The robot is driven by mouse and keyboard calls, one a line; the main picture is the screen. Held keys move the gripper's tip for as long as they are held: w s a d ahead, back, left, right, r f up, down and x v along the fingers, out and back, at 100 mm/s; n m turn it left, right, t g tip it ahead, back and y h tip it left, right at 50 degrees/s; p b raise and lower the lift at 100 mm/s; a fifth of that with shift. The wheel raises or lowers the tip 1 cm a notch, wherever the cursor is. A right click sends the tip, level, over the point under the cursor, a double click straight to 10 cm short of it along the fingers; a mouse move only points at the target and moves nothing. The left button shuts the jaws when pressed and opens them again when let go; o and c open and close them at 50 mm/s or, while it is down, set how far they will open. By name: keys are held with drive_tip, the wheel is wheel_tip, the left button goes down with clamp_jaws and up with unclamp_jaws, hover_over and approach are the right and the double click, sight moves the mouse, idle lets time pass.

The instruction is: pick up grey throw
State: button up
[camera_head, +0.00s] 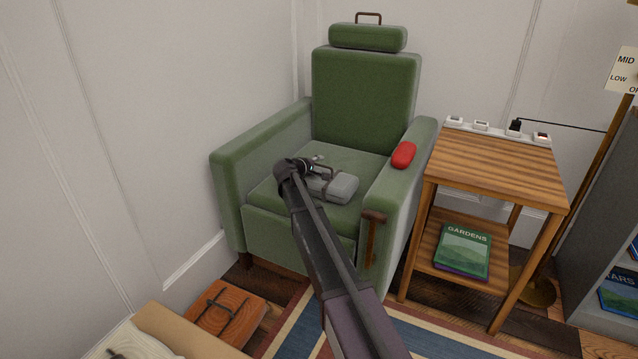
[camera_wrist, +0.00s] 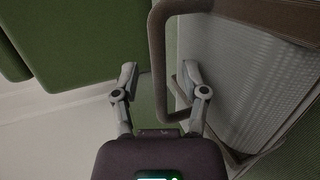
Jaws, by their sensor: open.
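The grey throw (camera_head: 342,190) lies folded on the seat of the green armchair (camera_head: 365,95), with a brown strap around it. In the wrist view the ribbed grey throw (camera_wrist: 245,75) fills the right side. Its brown loop handle (camera_wrist: 158,60) stands out toward the left. My gripper (camera_head: 312,165) is over the seat at the throw's left end, and my arm hides part of the seat. In the wrist view my gripper (camera_wrist: 160,75) is open, one finger on each side of the handle's bar. Contact with the bar cannot be told.
A red case (camera_head: 404,155) lies on the chair's right armrest. A wooden side table (camera_head: 490,165) with a power strip (camera_head: 495,129) and a green book (camera_head: 463,250) stands to the right. An orange-brown case (camera_head: 227,315) is on the floor at lower left.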

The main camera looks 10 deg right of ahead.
clamp_jaws()
drive_tip(key=shift+r, duration=0.2)
idle(0.4)
wheel_tip(320, 180, up, 3)
drive_tip(key=p, duration=0.3)
drive_tip(key=s+a+r+p, duration=0.1)
drive_tip(key=s+a+p, duration=0.1)
drive_tip(key=s, duration=1.3)
drive_tip(key=shift+s+a+r, duration=0.3)
drive_tip(key=shift+s+a, duration=0.05)
drive_tip(key=shift+a, duration=0.35)
